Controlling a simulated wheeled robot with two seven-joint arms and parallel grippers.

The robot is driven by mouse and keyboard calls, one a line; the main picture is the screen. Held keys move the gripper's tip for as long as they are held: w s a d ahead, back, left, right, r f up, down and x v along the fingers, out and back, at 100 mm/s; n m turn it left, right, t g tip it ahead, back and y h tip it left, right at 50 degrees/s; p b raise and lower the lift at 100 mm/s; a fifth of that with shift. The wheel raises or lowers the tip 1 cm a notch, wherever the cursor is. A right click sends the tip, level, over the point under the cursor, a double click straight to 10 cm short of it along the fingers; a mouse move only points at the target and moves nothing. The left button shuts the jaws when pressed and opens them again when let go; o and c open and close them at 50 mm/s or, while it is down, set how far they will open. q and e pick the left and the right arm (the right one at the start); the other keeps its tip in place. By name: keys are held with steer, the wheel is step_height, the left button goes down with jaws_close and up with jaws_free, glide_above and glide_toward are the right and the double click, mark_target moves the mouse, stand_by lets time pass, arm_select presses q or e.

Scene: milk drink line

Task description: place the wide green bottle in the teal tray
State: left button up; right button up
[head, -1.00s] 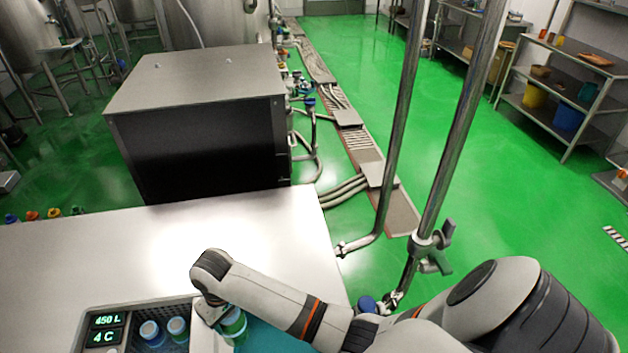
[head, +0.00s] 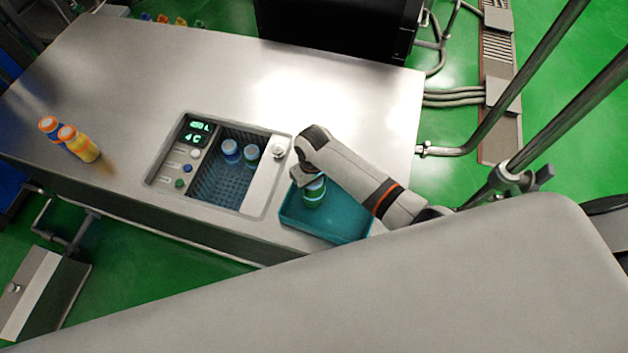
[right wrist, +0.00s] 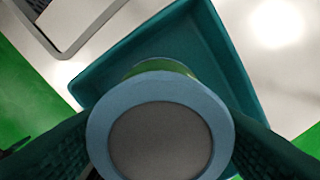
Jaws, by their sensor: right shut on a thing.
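The wide green bottle (head: 314,193) is upright within the outline of the teal tray (head: 338,234). My right gripper (head: 305,177) is shut on it near its top. In the right wrist view the bottle's pale blue-rimmed cap (right wrist: 160,142) fills the lower middle, between the two dark fingers, with the tray (right wrist: 98,76) behind it. I cannot tell whether the bottle's base touches the tray floor. The tray holds nothing else that I can see. My left gripper is not in view.
Left of the tray, a sunken crate well (head: 213,184) holds two blue-capped bottles (head: 231,151), beside a panel with a green display (head: 196,131). Two orange-yellow bottles (head: 78,142) stand at the far left. The counter (head: 175,75) behind is mostly clear. Metal pipes (head: 545,130) rise at right.

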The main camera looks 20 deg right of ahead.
steer(key=shift+w+a+f, duration=0.1)
steer(key=shift+f, duration=0.2)
steer(key=shift+f, duration=0.1)
steer(key=o, duration=1.6)
steer(key=shift+o, duration=0.2)
step_height(320, 180, up, 12)
steer(key=shift+r, duration=0.15)
